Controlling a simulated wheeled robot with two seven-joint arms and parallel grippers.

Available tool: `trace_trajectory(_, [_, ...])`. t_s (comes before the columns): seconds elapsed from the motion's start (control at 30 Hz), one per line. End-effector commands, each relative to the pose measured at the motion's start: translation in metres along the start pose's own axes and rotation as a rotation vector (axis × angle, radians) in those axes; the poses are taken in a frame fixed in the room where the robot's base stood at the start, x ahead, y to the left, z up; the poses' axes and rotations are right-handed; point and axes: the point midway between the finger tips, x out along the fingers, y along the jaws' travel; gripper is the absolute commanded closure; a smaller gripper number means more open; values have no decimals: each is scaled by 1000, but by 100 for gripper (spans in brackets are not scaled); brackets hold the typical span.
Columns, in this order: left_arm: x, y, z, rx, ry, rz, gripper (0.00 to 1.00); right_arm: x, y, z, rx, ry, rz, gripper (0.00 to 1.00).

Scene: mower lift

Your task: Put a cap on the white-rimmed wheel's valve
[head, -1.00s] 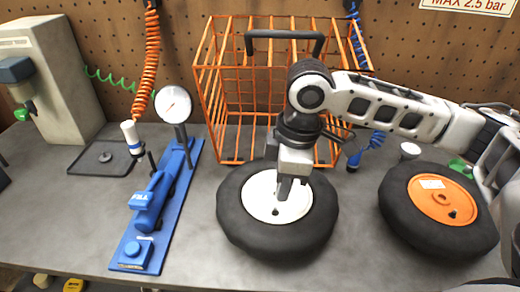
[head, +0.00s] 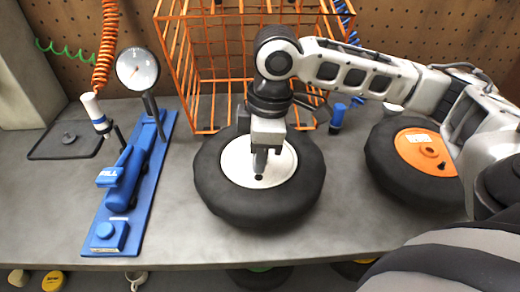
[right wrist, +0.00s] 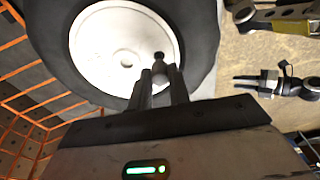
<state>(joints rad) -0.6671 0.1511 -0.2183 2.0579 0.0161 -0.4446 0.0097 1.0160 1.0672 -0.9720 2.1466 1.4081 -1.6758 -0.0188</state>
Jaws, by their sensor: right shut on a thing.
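The white-rimmed wheel (head: 230,205) lies flat on the grey bench in the middle of the head view, black tyre around a white rim. My right gripper (head: 260,172) points down over the front part of that rim. In the right wrist view, the two fingers of my right gripper (right wrist: 160,72) are close together, with a small dark cap-like piece (right wrist: 158,57) at their tips against the white rim (right wrist: 110,45). The fingers are shut on this small piece. I cannot tell whether it sits on the valve, which is hidden. My left gripper is not in view.
An orange-rimmed wheel (head: 385,175) lies to the right, partly behind my right arm. An orange wire basket (head: 195,75) stands behind the white-rimmed wheel. A blue inflator stand with a gauge (head: 137,68) is to the left, beside a dark tray (head: 50,148). Bare bench lies in between.

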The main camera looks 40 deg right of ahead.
Motion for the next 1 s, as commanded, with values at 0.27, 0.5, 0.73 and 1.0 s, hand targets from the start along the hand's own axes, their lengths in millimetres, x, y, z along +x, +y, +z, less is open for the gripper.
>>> trace_trajectory(0.27, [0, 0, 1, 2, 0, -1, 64, 0, 0, 0, 0, 0, 0, 100])
trace_trajectory(0.5, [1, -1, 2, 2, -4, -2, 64, 0, 0, 0, 0, 0, 0, 100])
trace_trajectory(0.73, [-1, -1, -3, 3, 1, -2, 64, -1, 0, 0, 0, -1, -1, 100])
trace_trajectory(1.0, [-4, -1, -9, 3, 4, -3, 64, -1, 0, 1, 0, 0, -1, 100])
